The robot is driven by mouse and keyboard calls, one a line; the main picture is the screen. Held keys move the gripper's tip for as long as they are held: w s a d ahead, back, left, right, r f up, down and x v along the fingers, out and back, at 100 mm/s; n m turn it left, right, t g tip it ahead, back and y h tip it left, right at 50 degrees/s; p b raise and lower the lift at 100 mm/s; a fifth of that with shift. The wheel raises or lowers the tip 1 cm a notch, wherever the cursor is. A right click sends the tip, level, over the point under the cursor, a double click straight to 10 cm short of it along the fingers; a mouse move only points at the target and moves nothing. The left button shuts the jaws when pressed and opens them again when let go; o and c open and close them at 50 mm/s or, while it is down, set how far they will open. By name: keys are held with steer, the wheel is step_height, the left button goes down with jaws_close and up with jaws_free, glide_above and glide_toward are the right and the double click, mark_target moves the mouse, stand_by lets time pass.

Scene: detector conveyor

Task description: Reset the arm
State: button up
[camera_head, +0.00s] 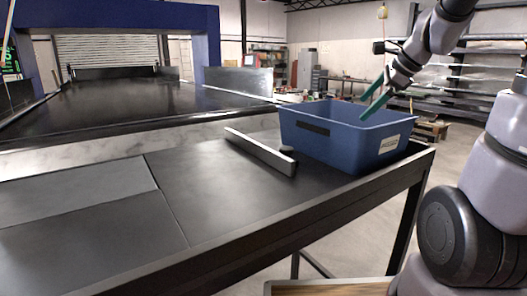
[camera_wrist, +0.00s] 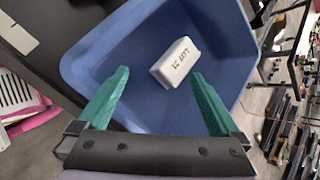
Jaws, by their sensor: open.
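My gripper (camera_head: 374,98) is above the right side of a blue bin (camera_head: 345,139) in the head view, with its green fingers pointing down over the bin. In the wrist view the two green fingers (camera_wrist: 160,92) are spread apart with nothing between them, so my gripper is open and empty. Below them is the inside of the blue bin (camera_wrist: 85,68). A white box (camera_wrist: 175,63) with dark printed lettering lies on the bin floor, apart from the fingers. The box is hidden by the bin walls in the head view.
The bin stands on a dark table (camera_head: 240,200) at its right end. A raised metal bar (camera_head: 261,152) lies left of the bin. A conveyor (camera_head: 150,100) with a blue arch (camera_head: 110,17) is behind. Shelves (camera_head: 480,75) stand at the back right.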

steer(key=s+a+r+n+h, duration=0.1)
steer(key=s+a+r+n, duration=0.1)
steer(key=s+n, duration=0.6)
steer(key=s+a+r+n+h, duration=0.1)
steer(key=s+n, duration=0.7)
steer(key=s, duration=0.1)
steer(key=shift+a+r+t+h, duration=0.3)
steer(key=shift+a+r+t, duration=0.1)
